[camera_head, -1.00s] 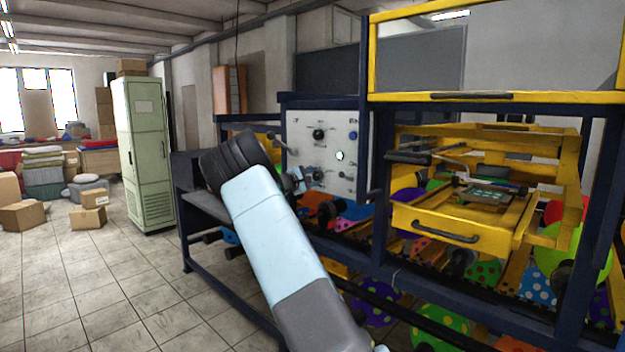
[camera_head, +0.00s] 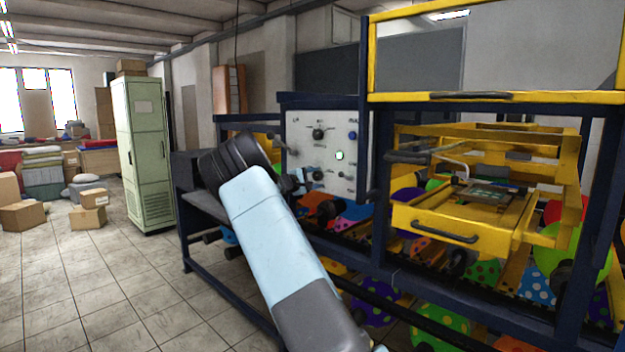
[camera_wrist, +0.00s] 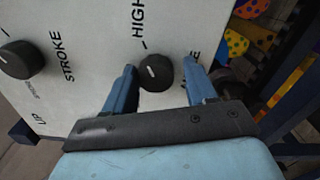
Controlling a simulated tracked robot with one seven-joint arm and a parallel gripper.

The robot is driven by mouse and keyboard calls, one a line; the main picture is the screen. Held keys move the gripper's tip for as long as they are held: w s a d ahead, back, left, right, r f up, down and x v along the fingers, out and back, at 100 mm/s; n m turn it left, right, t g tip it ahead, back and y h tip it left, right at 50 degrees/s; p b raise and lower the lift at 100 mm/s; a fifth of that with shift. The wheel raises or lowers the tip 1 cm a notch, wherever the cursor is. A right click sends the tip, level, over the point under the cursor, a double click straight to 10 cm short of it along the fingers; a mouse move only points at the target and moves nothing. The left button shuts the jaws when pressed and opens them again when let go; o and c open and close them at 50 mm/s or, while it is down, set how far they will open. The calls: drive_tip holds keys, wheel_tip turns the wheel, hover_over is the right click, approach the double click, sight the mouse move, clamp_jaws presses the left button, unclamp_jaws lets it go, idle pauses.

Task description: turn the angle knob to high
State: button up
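The dark round angle knob (camera_wrist: 156,73) with a white pointer mark sits on the pale panel beside the word HIGH. The white mark seems to point to the upper left of the wrist picture, roughly towards HIGH. In the head view the gripper (camera_head: 303,181) is at the panel's lower knob (camera_head: 318,174).
The stroke knob (camera_wrist: 21,59) is on the same panel and is the upper knob (camera_head: 319,133) in the head view. A lit green button (camera_head: 339,155) and a blue button (camera_head: 353,135) are nearby. A yellow drawer frame (camera_head: 436,226) stands to the right.

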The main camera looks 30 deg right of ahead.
drive_tip(key=shift+o, duration=1.3)
drive_tip(key=shift+r, duration=0.1)
drive_tip(key=shift+a, duration=0.1)
drive_tip(key=v, duration=1.3)
drive_tip(key=shift+a, duration=0.3)
